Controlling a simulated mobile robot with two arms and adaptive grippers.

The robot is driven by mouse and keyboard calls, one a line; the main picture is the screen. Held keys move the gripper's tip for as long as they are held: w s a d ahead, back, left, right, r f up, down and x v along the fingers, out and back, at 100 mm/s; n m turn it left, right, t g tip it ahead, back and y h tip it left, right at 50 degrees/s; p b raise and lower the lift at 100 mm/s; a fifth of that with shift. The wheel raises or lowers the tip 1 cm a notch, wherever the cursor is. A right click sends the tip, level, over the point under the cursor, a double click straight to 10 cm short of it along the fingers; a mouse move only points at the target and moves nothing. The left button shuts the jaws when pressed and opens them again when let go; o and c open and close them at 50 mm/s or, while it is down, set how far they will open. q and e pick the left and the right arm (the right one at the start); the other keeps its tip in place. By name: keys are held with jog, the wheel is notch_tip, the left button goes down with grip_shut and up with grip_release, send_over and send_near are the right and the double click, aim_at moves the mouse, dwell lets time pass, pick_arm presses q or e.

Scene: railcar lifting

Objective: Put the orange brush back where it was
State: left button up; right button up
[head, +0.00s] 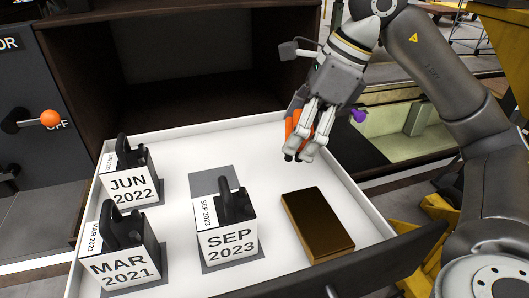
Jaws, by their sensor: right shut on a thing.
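My right gripper (303,152) points down over the back right part of the open white drawer (285,160). It is shut on a narrow orange thing (291,126), which looks like the orange brush. The fingers hide most of it, so its full shape and lower end cannot be made out. My left gripper is not in view.
The drawer holds three dated blocks with black handles: JUN 2022 (131,188), MAR 2021 (124,265) and SEP 2023 (228,241). A gold-brown block (318,224) lies at the right. A grey square (213,181) is bare. An orange-knobbed lever (50,118) is at left.

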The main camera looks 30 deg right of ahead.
jog(key=w+d+f+p, duration=0.2)
jog(key=w+f, duration=0.1)
jog(key=w, duration=0.3)
jog(key=p, duration=0.1)
send_over(272, 158)
jog(key=s, duration=0.2)
jog(key=f, duration=0.4)
jog(key=shift+w+d+f, duration=0.15)
jog(key=shift+d+f, duration=0.15)
jog(key=shift+d, duration=0.05)
jog(key=shift+w+d+f, duration=0.1)
jog(key=shift+f, duration=0.15)
jog(key=f+p, duration=0.1)
jog(key=f, duration=0.1)
jog(key=f+p, duration=0.1)
jog(key=shift+w+d+f, duration=0.1)
jog(key=shift+w+f, duration=0.3)
jog(key=shift+f, duration=0.15)
jog(key=shift+f, duration=0.1)
jog(key=shift+f, duration=0.15)
jog(key=o, duration=0.9)
jog(key=shift+o, duration=0.2)
